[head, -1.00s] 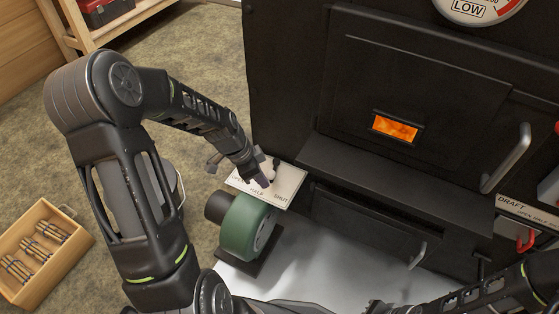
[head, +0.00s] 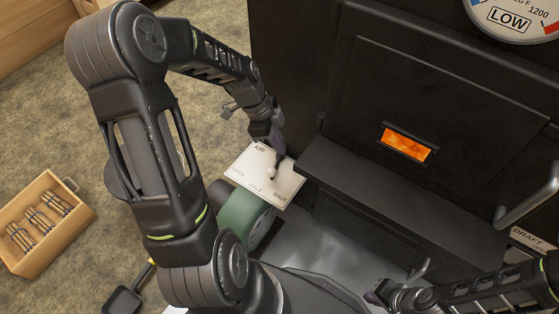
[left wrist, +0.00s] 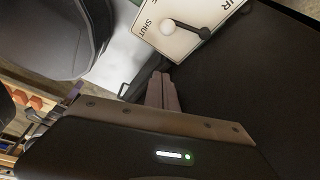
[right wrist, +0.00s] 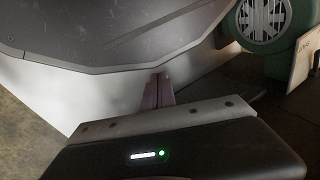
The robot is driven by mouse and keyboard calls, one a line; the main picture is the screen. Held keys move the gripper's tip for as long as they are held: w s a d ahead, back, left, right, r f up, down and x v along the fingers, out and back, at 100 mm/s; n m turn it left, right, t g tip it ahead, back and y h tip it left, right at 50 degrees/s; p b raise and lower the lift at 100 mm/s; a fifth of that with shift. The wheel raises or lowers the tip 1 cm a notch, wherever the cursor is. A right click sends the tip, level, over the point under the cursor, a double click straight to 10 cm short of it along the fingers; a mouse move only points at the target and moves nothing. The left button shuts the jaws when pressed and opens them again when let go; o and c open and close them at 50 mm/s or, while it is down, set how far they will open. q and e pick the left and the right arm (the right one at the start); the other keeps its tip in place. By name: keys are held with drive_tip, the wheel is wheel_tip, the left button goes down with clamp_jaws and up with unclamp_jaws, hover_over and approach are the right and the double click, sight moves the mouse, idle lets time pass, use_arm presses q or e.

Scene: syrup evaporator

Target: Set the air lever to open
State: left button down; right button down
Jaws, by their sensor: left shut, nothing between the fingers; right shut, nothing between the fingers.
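The air plate (head: 262,187) is a white panel marked AIR, OPEN, HALF and SHUT, above a green blower (head: 243,217). Its lever is a short dark arm with a pale knob (head: 272,171). In the left wrist view the knob (left wrist: 167,27) is beside the SHUT mark, at the end of the dark arm (left wrist: 188,30). My left gripper (head: 276,143) is shut and empty near the lever's pivot end, at the plate's far edge; contact cannot be told in the head view. In its wrist view the fingertips (left wrist: 160,82) are apart from the lever. My right gripper (right wrist: 161,85) is shut and empty, low at the front.
The black firebox front with its glowing window (head: 406,146) and ledge (head: 395,200) stands right of the plate. A draft panel (head: 535,240) is at the far right. A wooden crate (head: 62,245) and a dark shovel (head: 122,300) are on the floor at left.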

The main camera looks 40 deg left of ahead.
use_arm(q)
drive_tip(key=f+b, duration=0.2)
drive_tip(key=f, duration=0.3)
drive_tip(key=f+b, duration=0.1)
drive_tip(key=f, duration=0.4)
drive_tip(key=shift+w+d+f+b, duration=0.1)
drive_tip(key=shift+d+f+b, duration=0.15)
drive_tip(key=shift+b, duration=0.15)
drive_tip(key=shift+a, duration=0.4)
